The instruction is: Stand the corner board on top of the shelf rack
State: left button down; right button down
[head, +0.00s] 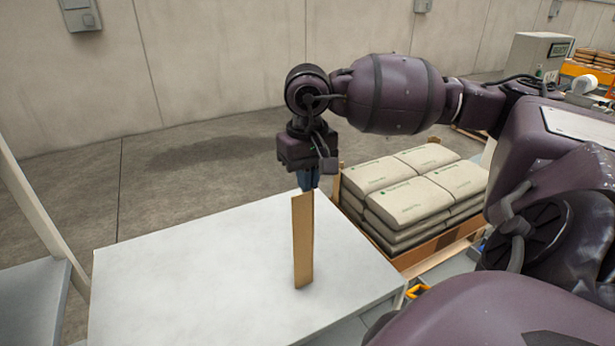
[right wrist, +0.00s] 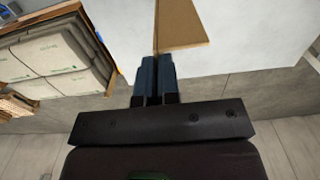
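The corner board (head: 303,245) is a brown, L-shaped cardboard strip, upright over the white top of the shelf rack (head: 190,270). Its lower end meets or nearly meets the white top; I cannot tell if it bears on it. My right gripper (head: 308,180) points down at the board's upper end. In the right wrist view, the blue fingers (right wrist: 157,75) are close together, with one thin flange of the board (right wrist: 182,24) between them. My left gripper is not in view.
A pallet of stacked beige sacks (head: 415,185) with wooden sides stands right behind the rack. A grey surface (head: 30,300) and a pale post (head: 35,205) are at the left. The white top around the board is bare.

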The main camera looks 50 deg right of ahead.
jog(key=shift+f, duration=0.15)
jog(key=c, duration=1.3)
grip_release()
jog(key=shift+c, duration=0.2)
jog(key=shift+r, duration=0.3)
notch_tip(320, 180, up, 12)
jog(key=shift+b, duration=0.45)
jog(key=shift+f, duration=0.1)
